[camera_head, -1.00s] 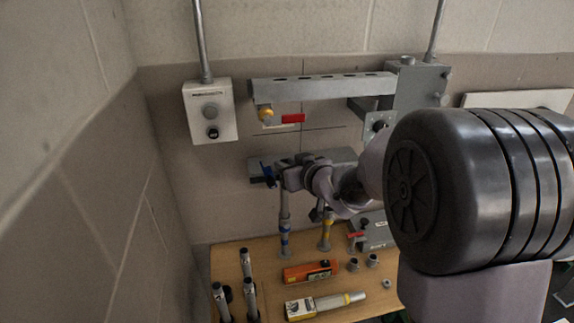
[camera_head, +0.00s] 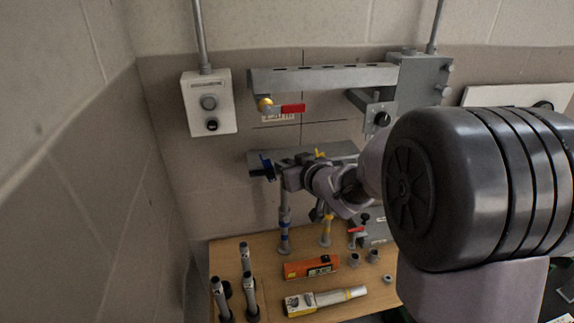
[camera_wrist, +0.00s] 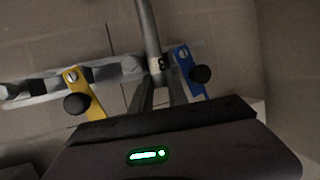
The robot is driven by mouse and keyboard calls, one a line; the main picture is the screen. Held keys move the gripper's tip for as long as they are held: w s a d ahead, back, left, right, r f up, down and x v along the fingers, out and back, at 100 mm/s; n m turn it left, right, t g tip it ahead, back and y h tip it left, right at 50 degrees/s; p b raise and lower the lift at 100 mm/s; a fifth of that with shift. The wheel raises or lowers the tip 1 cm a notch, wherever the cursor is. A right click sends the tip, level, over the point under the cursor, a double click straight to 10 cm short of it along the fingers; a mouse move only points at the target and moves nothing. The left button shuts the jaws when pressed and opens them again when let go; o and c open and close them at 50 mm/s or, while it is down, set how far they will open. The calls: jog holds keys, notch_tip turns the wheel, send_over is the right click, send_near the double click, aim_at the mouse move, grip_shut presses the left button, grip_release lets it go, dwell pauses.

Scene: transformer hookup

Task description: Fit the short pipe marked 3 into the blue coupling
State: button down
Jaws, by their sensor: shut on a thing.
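My gripper (camera_head: 283,176) is shut on a short grey pipe (camera_head: 284,200), which also shows upright between the fingers in the wrist view (camera_wrist: 149,32). A dark mark shows on the pipe there, too small to read surely. The blue coupling (camera_head: 285,226) is the blue-banded post on the wooden table, directly below my gripper. The pipe lines up with it in the head view. I cannot tell whether the pipe's lower end is inside the coupling or just above it.
A yellow-banded post (camera_head: 326,228) stands close to the right. Blue (camera_wrist: 190,70) and yellow (camera_wrist: 84,95) levers flank the pipe near the wall. Pipes (camera_head: 220,297) stand at the table's left.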

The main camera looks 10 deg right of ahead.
jog(key=c, duration=1.2)
grip_release()
jog(key=shift+a, duration=0.1)
notch_tip(320, 180, up, 5)
jog(key=p, duration=0.4)
jog(key=shift+p, duration=0.4)
jog(key=p+v, duration=0.4)
jog(key=v, duration=1.3)
jog(key=shift+s+p, duration=0.15)
jog(key=shift+p, duration=0.25)
jog(key=shift+d+r, duration=0.1)
jog(key=shift+d, duration=0.15)
